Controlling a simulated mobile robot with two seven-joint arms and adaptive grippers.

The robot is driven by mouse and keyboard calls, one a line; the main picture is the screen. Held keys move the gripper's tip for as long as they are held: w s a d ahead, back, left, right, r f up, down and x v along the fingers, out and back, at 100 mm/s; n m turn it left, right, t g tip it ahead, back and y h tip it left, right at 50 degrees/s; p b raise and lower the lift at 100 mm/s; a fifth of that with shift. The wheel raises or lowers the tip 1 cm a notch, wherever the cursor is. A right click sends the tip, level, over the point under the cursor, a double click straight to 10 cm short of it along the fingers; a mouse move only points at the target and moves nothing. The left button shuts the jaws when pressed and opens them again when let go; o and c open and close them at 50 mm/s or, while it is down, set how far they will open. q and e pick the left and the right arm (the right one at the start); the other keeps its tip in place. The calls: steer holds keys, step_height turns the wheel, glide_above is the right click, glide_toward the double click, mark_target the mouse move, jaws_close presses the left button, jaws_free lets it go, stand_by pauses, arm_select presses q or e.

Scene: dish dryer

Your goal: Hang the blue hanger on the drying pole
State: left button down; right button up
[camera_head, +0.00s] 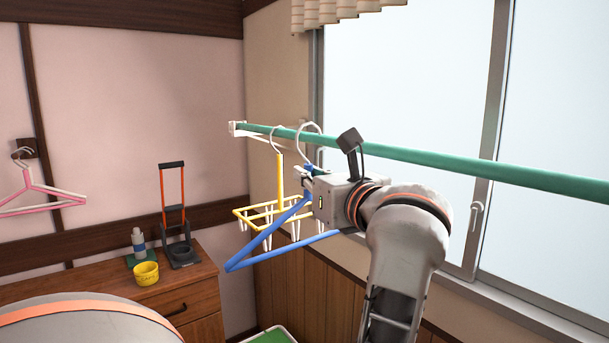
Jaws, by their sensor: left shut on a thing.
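The blue hanger (262,239) is in my left gripper (310,183), which is shut on it near its neck. The hanger's body tilts down to the left below the green drying pole (430,160). Its pale hook (309,125) rises to the pole and curves above it. I cannot tell whether the hook rests on the pole or is only in line with it. My gripper is just below the pole, and its fingertips are partly hidden by the hanger and the wrist. My right gripper is not in view.
A yellow hanger with a rack (258,212) hangs from the pole just left of the blue hanger. A pink hanger (40,196) hangs on the left wall. A wooden cabinet (185,293) holds a yellow cup (146,273). The pole to the right is clear, before a window (410,80).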

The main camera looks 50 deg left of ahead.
arm_select(q)
steer(key=shift+w+d, duration=0.1)
steer(key=shift+w, duration=0.5)
steer(key=shift+w+d, duration=0.15)
steer(key=shift+w, duration=1.65)
steer(key=shift+w+d, duration=0.1)
steer(key=shift+w, duration=1.7)
steer(key=shift+f+b, duration=0.65)
steer(key=shift+f, duration=0.4)
